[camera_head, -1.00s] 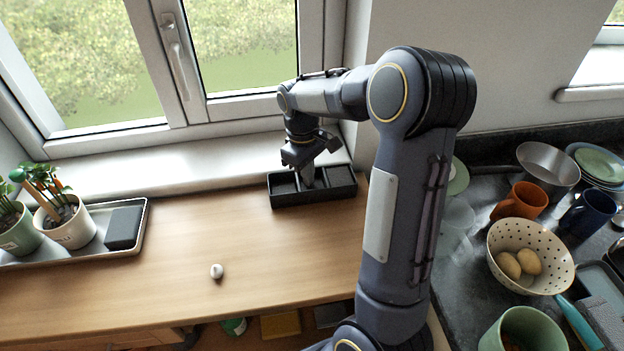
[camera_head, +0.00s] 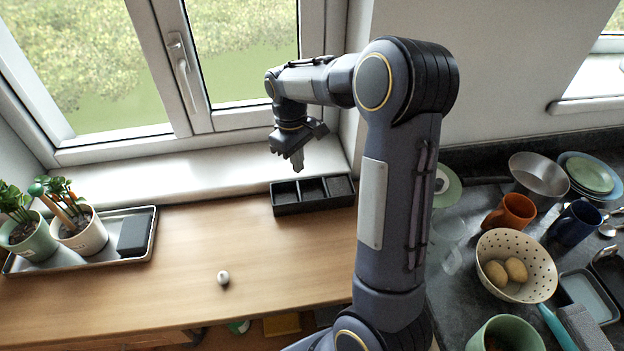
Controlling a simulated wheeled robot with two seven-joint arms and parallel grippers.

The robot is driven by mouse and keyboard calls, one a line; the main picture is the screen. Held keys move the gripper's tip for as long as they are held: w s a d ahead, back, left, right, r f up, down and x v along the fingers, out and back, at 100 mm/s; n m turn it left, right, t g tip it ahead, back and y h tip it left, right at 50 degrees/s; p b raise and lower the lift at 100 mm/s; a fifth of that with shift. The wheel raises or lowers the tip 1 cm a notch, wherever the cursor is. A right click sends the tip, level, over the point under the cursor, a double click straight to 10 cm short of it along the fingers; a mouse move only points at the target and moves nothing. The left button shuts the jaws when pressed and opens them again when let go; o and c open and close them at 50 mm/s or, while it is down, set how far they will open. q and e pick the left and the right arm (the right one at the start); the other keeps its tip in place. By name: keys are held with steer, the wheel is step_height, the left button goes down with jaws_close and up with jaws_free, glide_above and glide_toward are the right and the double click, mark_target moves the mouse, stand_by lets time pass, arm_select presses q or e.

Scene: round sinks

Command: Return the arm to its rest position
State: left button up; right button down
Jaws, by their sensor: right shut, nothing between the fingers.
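My right arm rises from the lower right, bends at its elbow and reaches left toward the window. My right gripper (camera_head: 297,162) is shut and empty. It hangs fingers down in the air in front of the window sill, above and beside the black compartment tray (camera_head: 311,208). It looks apart from the tray. My left gripper is not in view.
The wooden table (camera_head: 150,290) is mostly clear, with a small white egg-like object (camera_head: 223,278). A metal tray (camera_head: 140,252) with potted plants (camera_head: 82,232) is at left. On the dark counter are a colander (camera_head: 545,275), orange mug (camera_head: 512,212), blue mug (camera_head: 574,223) and green pot (camera_head: 507,333).

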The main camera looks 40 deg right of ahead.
steer(key=r, duration=0.1)
steer(key=r+p, duration=0.1)
steer(key=shift+s+d+r, duration=0.15)
steer(key=shift+s+r, duration=0.1)
steer(key=shift+r, duration=0.05)
steer(key=shift+f, duration=0.2)
